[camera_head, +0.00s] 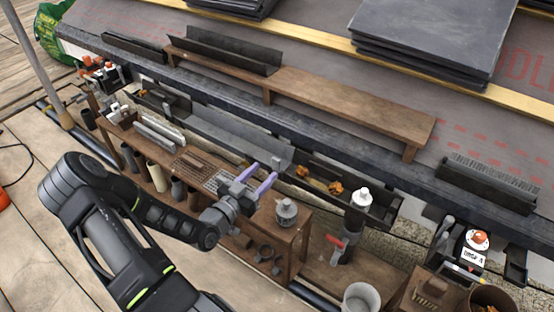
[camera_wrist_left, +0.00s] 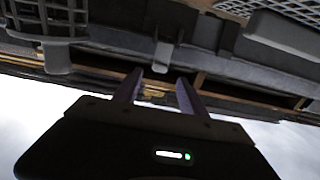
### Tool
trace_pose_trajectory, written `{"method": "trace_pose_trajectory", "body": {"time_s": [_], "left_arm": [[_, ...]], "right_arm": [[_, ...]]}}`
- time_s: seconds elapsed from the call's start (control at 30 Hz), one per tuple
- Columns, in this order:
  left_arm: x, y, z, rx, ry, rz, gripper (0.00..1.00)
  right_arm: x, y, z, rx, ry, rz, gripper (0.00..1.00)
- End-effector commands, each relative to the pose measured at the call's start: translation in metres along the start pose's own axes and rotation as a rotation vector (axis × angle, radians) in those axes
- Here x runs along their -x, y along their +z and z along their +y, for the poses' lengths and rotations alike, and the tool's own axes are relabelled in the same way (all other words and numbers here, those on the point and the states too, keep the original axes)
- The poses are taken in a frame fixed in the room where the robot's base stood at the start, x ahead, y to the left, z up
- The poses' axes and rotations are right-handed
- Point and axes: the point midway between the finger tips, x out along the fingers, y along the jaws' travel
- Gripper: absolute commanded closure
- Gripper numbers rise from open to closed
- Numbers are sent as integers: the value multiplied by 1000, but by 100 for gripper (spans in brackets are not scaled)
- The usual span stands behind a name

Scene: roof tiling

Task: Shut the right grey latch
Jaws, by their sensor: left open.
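My left gripper (camera_head: 265,171) is open and empty, its two purple fingers pointing at the gutter along the roof edge. In the left wrist view its fingertips (camera_wrist_left: 160,77) are apart. A small grey tab that looks like a latch (camera_wrist_left: 162,55) hangs from the gutter just beyond and between them; I cannot tell whether it touches them. The grey gutter piece (camera_head: 230,133) ends near the gripper in the head view, where I cannot make out the latch clearly. My right gripper is not in view.
A dark gutter holding orange-brown leaves (camera_head: 335,188) and a white bottle (camera_head: 361,198) lies right of the gripper. Below stand a wooden shelf with a grey jar (camera_head: 287,211) and a white bucket (camera_head: 360,299). A wooden plank (camera_head: 330,103) and stacked slates (camera_head: 432,40) lie above.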

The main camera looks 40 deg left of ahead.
Motion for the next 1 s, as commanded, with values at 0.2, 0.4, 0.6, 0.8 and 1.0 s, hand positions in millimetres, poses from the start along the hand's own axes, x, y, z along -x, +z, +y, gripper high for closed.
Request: {"method": "trace_pose_trajectory", "body": {"time_s": [0.2,0.4,0.6,0.8,1.0], "left_arm": [[-23,2,1,-1,2,2,51],[-55,3,1,0,2,2,51],[-74,1,0,1,0,1,51],[-76,0,0,1,0,0,51],[-76,0,0,1,0,0,60]], "right_arm": [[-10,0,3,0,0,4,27],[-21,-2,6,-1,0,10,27],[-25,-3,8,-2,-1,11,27],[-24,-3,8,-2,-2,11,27],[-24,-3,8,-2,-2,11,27]]}}
